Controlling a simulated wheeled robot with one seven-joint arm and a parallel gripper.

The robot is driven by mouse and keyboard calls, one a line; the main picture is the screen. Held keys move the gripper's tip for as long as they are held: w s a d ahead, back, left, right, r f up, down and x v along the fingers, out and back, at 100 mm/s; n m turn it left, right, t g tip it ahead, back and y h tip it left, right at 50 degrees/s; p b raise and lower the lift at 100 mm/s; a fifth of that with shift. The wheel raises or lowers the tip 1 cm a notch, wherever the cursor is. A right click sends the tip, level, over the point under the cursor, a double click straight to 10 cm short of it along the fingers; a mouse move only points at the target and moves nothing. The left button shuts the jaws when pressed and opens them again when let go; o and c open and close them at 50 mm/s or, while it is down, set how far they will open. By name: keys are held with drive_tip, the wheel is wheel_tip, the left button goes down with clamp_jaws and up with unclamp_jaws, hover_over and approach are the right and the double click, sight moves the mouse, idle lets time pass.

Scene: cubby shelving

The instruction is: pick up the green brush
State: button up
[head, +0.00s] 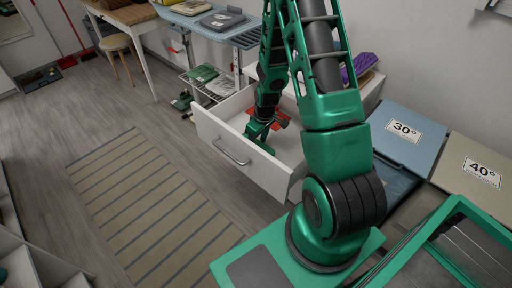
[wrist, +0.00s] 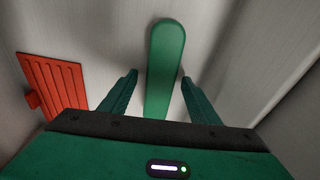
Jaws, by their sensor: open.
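The green brush (wrist: 166,62) lies on the pale floor of the drawer in the wrist view, its long rounded body pointing away from my gripper. My gripper (wrist: 158,82) is open, with one finger on each side of the brush's near part. Neither finger clearly touches it. The brush's near end is hidden behind my gripper's body. In the head view my gripper (head: 262,132) reaches down into the open white drawer (head: 225,146); the brush cannot be told apart from my green arm there.
A red ridged item (wrist: 55,82) lies left of my gripper in the drawer. The drawer walls stand close around. A blue bin lid marked 30° (head: 405,140) and a beige one marked 40° (head: 478,172) are at right. A striped rug (head: 145,200) lies on open floor.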

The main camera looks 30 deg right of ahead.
sight(257, 143)
drive_tip(key=shift+w+f, duration=0.1)
drive_tip(key=shift+f, duration=0.45)
drive_tip(key=shift+c, duration=0.7)
drive_tip(key=c, duration=1.1)
drive_tip(key=shift+o, duration=0.2)
drive_tip(key=shift+r, duration=0.1)
wheel_tip(257, 143, up, 10)
drive_tip(key=shift+f, duration=0.1)
